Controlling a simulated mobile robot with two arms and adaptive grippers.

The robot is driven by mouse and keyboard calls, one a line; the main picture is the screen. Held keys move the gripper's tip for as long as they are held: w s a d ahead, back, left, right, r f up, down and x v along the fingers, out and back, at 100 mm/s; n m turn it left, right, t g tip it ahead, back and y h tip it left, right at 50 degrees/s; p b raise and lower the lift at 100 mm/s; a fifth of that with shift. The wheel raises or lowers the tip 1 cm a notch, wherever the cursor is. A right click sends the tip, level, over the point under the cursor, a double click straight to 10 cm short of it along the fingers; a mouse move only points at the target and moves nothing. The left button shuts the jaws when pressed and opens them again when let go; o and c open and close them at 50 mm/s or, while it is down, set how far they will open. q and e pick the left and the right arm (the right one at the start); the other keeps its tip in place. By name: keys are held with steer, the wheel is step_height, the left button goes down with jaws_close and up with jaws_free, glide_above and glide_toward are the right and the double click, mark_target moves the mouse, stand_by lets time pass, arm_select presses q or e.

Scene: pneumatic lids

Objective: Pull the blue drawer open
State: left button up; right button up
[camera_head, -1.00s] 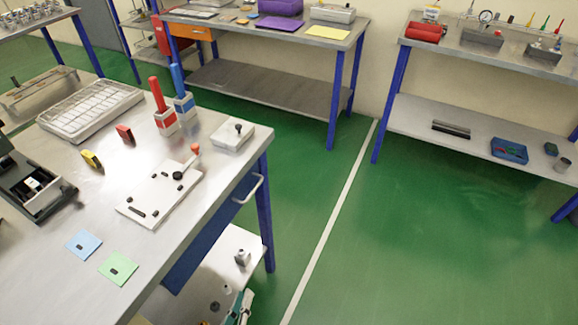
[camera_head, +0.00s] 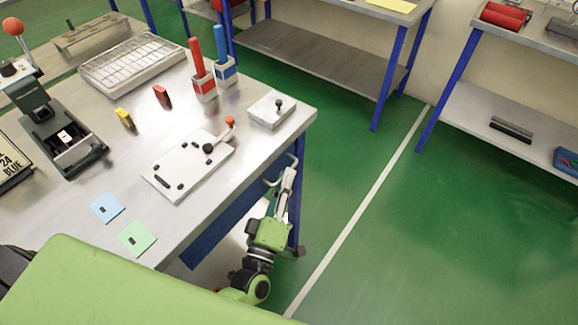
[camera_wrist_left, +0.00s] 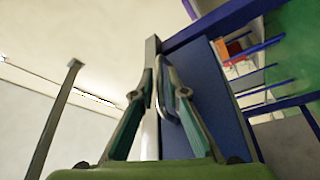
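The blue drawer (camera_head: 222,232) is under the front edge of the metal workbench; its front looks flush with the bench. Its pale handle (camera_head: 272,182) sticks out near the right corner. My left gripper (camera_head: 290,172) reaches up from below and is at the right part of this handle. In the left wrist view, the two fingers (camera_wrist_left: 159,80) are drawn close together with the handle (camera_wrist_left: 167,72) between them, so they look shut on it. The blue drawer front (camera_wrist_left: 203,95) is just right of the fingers there. My right gripper is not in view.
The workbench (camera_head: 85,185) holds a white plate with a lever (camera_head: 190,165), a white box (camera_head: 272,110), red and blue upright tools, a wire tray (camera_head: 130,62) and a dark press (camera_head: 60,130). Green floor (camera_head: 430,240) right of the bench is clear.

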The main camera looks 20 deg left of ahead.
arm_select(q)
steer(key=shift+x, duration=1.55)
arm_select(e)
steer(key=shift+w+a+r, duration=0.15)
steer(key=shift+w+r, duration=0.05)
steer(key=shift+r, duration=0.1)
arm_select(q)
steer(key=shift+c, duration=0.4)
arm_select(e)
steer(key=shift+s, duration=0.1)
arm_select(q)
jaws_close()
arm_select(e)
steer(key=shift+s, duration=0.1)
